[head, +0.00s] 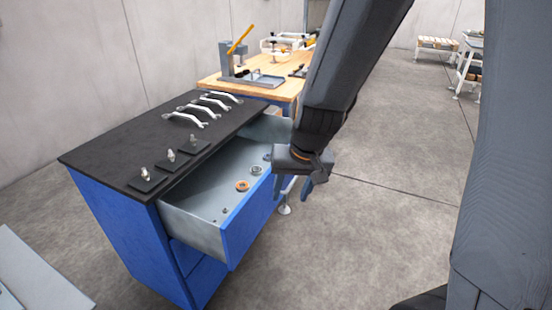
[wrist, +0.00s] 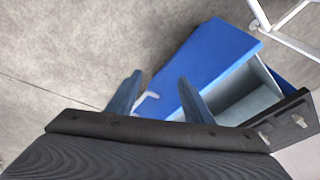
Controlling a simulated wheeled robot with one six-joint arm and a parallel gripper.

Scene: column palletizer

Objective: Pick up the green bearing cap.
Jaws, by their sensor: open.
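I see no green bearing cap in either view. The open drawer (head: 195,232) of the blue cabinet holds an orange ring (head: 242,185), a second orange-brown ring (head: 256,170) and a small greyish part (head: 267,157) near my gripper. Tiny dark parts lie at its near end. My gripper (head: 293,188) is open and empty, fingers pointing down, and appears over or just beyond the drawer's far end; its height is hard to tell. The arm hides part of that end. In the wrist view the open fingers (wrist: 160,78) show against floor and the blue drawer front (wrist: 205,55).
The cabinet's black top (head: 125,160) carries several pale handles (head: 190,116) and small dark blocks with metal pins (head: 170,156). A wooden workbench (head: 215,82) with a press and tray stands behind. Open floor (head: 370,210) lies to the right.

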